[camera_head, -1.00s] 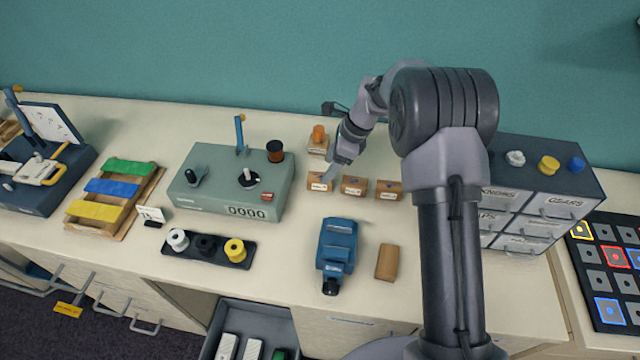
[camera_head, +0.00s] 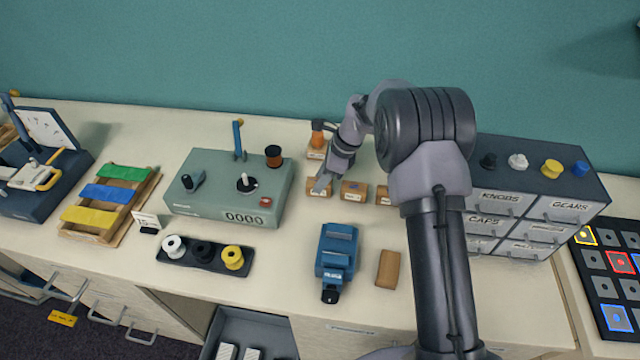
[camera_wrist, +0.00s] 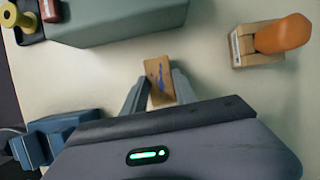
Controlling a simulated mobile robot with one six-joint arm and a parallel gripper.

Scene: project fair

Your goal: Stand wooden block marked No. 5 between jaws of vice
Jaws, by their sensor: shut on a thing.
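The blue vice (camera_head: 337,252) stands on the bench in front of my arm, and part of it shows at the lower left of the wrist view (camera_wrist: 50,138). Behind it are small wooden blocks in a row: a left one (camera_head: 318,188), a middle one (camera_head: 353,191) and a right one (camera_head: 384,195) partly behind my arm. My gripper (camera_head: 322,182) is at the left block. In the wrist view my gripper (camera_wrist: 158,95) is shut on a wooden block (camera_wrist: 158,78) with a blue mark that I cannot read. Whether the block touches the bench is unclear.
A plain wooden block (camera_head: 388,268) lies right of the vice. A green-grey console (camera_head: 205,205) is at left, with a spool rack (camera_head: 205,253) in front. An orange-topped piece (camera_head: 317,140) stands behind the row. A drawer cabinet (camera_head: 545,180) is at right.

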